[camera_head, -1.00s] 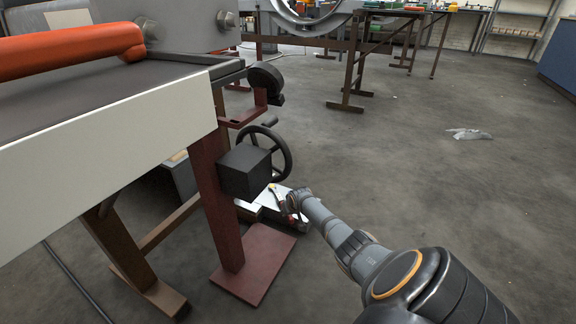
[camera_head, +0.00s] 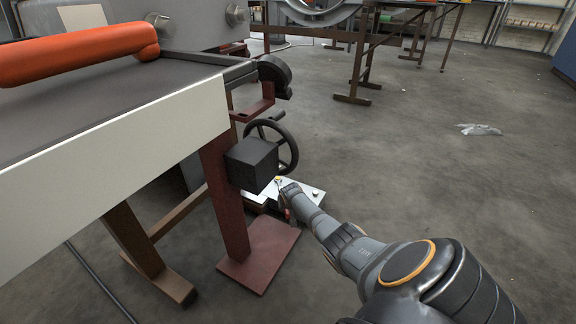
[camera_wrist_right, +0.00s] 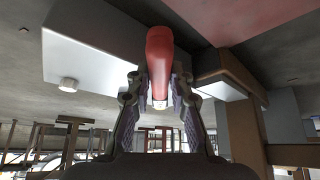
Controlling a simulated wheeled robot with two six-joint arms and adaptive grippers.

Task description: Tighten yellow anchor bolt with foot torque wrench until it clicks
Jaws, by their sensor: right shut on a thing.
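My right arm reaches down to a low white-topped block (camera_head: 313,192) on the floor beside the bench leg. Its gripper (camera_wrist_right: 159,88) is shut on a red handle (camera_wrist_right: 158,58), which I take to be the torque wrench. The handle's far end and the wrench head are hidden. In the head view the gripper is small and partly hidden among the parts at the block. A small yellow spot (camera_head: 279,179) shows just beyond it, likely the yellow anchor bolt. I cannot tell whether the wrench is on it. My left gripper is in neither view.
A dark box (camera_head: 251,165) and a black handwheel (camera_head: 285,145) sit close above the gripper. A dark red post with a foot plate (camera_head: 258,255) stands to the left. A pale round bolt head (camera_wrist_right: 68,84) shows in the wrist view. Open floor lies right.

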